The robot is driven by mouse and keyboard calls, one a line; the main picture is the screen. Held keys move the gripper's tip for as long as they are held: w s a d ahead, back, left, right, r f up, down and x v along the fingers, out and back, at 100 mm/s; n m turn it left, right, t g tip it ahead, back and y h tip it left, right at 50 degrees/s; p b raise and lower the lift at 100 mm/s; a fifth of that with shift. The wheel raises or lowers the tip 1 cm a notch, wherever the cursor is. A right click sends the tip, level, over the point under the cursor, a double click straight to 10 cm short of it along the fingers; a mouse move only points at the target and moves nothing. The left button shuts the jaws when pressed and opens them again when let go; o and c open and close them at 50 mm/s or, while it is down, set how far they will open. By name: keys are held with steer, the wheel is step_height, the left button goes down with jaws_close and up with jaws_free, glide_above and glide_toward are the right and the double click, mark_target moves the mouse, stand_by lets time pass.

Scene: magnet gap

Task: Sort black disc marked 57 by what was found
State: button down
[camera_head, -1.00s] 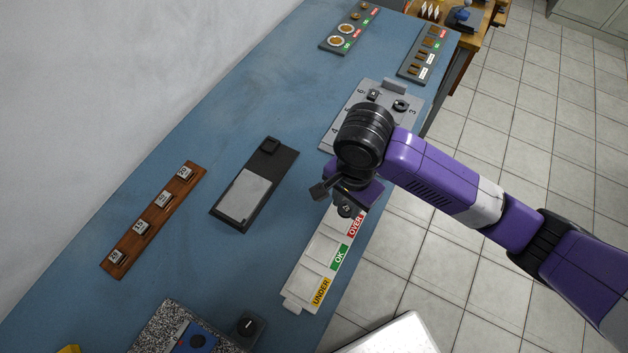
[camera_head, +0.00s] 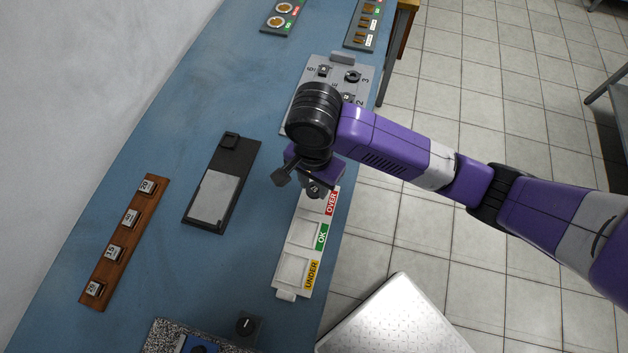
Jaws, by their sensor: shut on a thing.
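My gripper (camera_head: 312,178) hangs at the far end of the white sorting tray (camera_head: 285,296), over or just above the compartment with the red OVER label (camera_head: 331,203). It is shut on a small dark disc (camera_head: 314,189), partly hidden under my wrist; its number cannot be read. I cannot tell whether the disc touches the tray. The OK compartment (camera_head: 303,234) and the UNDER compartment (camera_head: 292,269) look empty.
A grey numbered plate (camera_head: 340,58) holding small dark parts lies beyond my wrist. A black device with a pale plate (camera_head: 214,195) and a wooden rack of marked blocks (camera_head: 117,255) lie left. A black knob (camera_head: 246,323) is near the front. Blue bench between is clear.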

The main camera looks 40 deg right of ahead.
mark_target(314, 190)
steer(key=shift+f+b, duration=1.25)
steer(key=shift+f, duration=0.75)
steer(key=shift+f, duration=0.15)
steer(key=c, duration=0.9)
jaws_free()
steer(key=c, duration=0.5)
step_height(314, 190, up, 5)
steer(key=p, duration=0.4)
steer(key=shift+f, duration=0.2)
